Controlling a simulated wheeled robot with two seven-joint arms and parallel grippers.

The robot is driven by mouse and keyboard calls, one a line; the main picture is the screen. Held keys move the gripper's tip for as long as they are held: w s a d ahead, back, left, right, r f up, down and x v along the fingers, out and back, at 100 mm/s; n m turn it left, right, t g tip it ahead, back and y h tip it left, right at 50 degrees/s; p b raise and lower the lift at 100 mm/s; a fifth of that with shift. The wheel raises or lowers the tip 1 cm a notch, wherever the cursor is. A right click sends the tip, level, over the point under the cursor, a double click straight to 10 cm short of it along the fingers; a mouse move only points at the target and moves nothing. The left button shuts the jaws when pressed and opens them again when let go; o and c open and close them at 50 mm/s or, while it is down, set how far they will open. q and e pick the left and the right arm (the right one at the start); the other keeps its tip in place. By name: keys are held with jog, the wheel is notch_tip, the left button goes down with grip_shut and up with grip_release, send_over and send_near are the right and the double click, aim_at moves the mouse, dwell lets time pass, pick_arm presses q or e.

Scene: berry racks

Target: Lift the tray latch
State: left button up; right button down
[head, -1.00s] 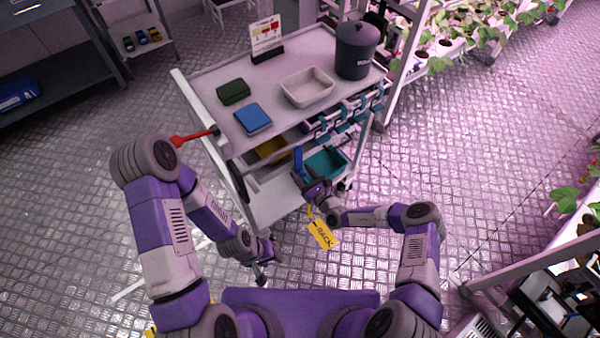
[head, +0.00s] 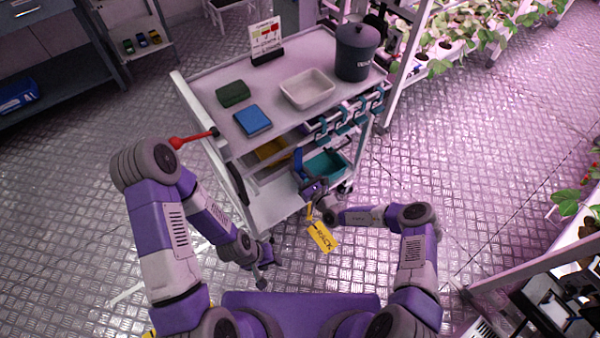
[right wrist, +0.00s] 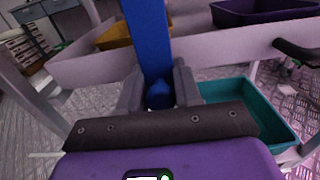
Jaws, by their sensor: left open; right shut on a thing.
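A blue bar (head: 298,160), which looks like the tray latch, stands at the cart's near side by the lower trays. In the right wrist view the bar (right wrist: 150,40) runs up from between my right fingers to the top edge. My right gripper (head: 310,186) is shut on it; its fingers (right wrist: 159,92) sit on both sides of the bar's lower end. How the bar joins the cart is hidden. A teal tray (head: 339,165) lies just right of it. My left gripper (head: 262,281) is open and empty, low in front of the cart.
The cart's top (head: 228,124) carries a green box (head: 233,94), a blue box (head: 253,120), a white tray (head: 323,98), a dark lidded bin (head: 357,52) and a sign (head: 266,40). A red handle (head: 192,138) juts left. A yellow tag (head: 322,237) hangs below my right gripper.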

aim_at(278, 172)
jog(key=shift+s+a, duration=0.1)
jog(key=s+a+m+p, duration=0.1)
jog(key=m, duration=0.1)
jog(key=s+a+r+m+p, duration=0.1)
jog(key=a+p, duration=0.1)
jog(key=shift+s+m, duration=0.15)
jog(key=shift+m, duration=0.25)
jog(key=shift+s+a+r+m+p, duration=0.3)
jog(key=shift+s+a+m+p, duration=0.15)
jog(key=shift+a+m+p, duration=0.3)
jog(key=shift+s+a+r+m+p, duration=0.3)
jog(key=shift+s+a+m+p, duration=0.25)
jog(key=shift+m, duration=0.3)
jog(key=shift+w, duration=0.1)
jog(key=c, duration=0.9)
grip_release()
jog(key=shift+o, duration=0.2)
jog(key=shift+d, duration=0.1)
